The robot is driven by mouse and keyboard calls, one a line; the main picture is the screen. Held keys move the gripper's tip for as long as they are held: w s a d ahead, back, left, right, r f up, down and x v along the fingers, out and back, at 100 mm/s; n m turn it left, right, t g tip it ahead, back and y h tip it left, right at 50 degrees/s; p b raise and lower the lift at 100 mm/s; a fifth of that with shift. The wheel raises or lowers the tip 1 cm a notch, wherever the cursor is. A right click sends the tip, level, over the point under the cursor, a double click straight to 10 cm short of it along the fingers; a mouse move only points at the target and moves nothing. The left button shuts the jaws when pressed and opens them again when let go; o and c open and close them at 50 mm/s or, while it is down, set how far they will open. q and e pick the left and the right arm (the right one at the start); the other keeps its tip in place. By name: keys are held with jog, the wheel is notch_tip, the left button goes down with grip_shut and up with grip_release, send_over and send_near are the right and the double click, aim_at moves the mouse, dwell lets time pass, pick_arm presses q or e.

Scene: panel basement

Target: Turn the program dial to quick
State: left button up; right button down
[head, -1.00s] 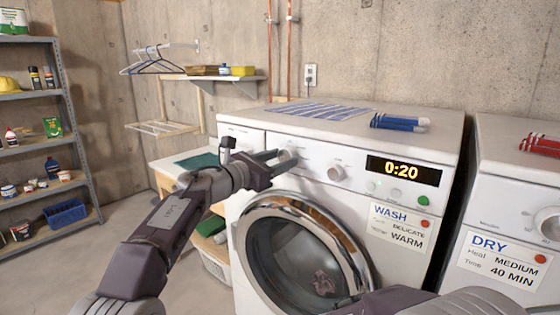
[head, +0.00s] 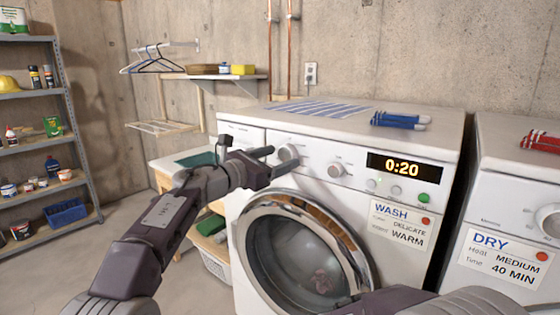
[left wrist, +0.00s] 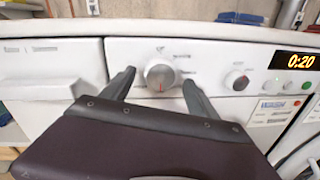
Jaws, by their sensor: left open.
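The program dial (head: 288,153) is the left round knob on the washer's white control panel. It also shows in the left wrist view (left wrist: 160,72), where its red mark points down; the labels around it are too small to read. My left gripper (head: 283,160) is open at the dial. In the left wrist view its two fingers (left wrist: 157,86) stand apart on the left and right of the dial, with a visible gap on each side.
A second knob (head: 336,170), a display (head: 404,167) reading 0:20 and a green button (head: 423,198) are right of the dial. The washer door (head: 300,255) is below. A dryer (head: 510,215) stands at the right.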

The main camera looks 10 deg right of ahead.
pick_arm(q)
jog(key=b+v, duration=0.3)
jog(key=v, duration=0.5)
jog(key=shift+a, duration=0.15)
jog(key=shift+f, duration=0.15)
